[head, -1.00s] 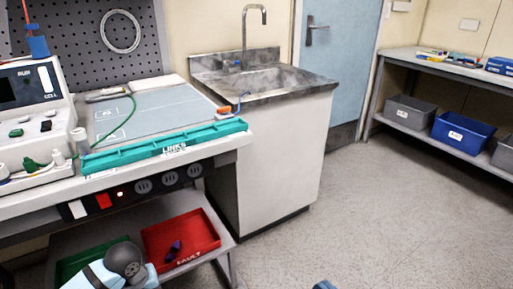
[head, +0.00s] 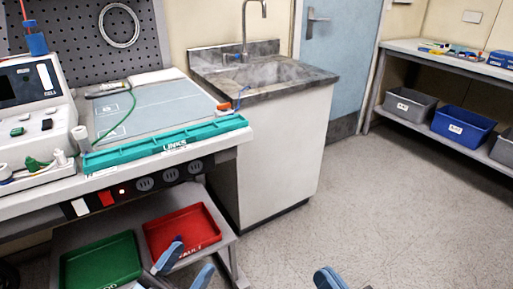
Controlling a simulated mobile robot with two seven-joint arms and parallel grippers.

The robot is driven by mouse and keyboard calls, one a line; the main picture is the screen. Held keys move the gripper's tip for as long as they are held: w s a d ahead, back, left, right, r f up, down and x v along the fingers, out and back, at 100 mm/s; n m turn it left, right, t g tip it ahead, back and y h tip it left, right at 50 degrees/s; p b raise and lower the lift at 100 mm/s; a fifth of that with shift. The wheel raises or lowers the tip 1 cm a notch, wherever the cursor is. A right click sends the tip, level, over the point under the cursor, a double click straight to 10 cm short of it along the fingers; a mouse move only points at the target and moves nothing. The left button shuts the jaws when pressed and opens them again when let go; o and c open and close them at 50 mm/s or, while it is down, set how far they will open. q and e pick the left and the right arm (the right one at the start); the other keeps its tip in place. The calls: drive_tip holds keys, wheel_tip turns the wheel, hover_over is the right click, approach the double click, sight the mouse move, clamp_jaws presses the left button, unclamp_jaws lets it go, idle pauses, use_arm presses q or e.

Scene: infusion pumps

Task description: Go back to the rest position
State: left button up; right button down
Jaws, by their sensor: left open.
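My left gripper (head: 187,264) is at the bottom of the head view, its two blue fingers spread apart. It is open, with nothing seen between the fingers, and overlaps the lower edge of the red FAULT tray (head: 196,218). A small dark blue or purple patch shows at the upper fingertip; I cannot tell whether it is a thing in the tray. Of my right gripper (head: 328,279), only a blue finger part shows at the bottom edge, over the floor; its jaws are cut off.
A green tray (head: 100,262) sits beside the red one on the shelf under the bench. The bench carries a teal LINKS tray (head: 165,146) and a white machine (head: 35,108). A sink cabinet (head: 280,160) stands to the right. The floor (head: 400,220) is clear.

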use_arm(q)
drive_tip(key=s+a+r+n+g+y+p, duration=0.4)
drive_tip(key=a+g+y+p, duration=0.4)
drive_tip(key=p, duration=3)
drive_tip(key=shift+s+a+n+y, duration=0.35)
drive_tip(key=shift+s+n+y, duration=0.3)
drive_tip(key=shift+n+y, duration=0.5)
use_arm(e)
drive_tip(key=s+d+r+g+h, duration=0.4)
drive_tip(key=d+r+g+h, duration=0.2)
drive_tip(key=d+r, duration=0.1)
drive_tip(key=shift+d, duration=0.5)
use_arm(q)
drive_tip(key=shift+r, duration=0.1)
use_arm(e)
drive_tip(key=shift+r, duration=0.1)
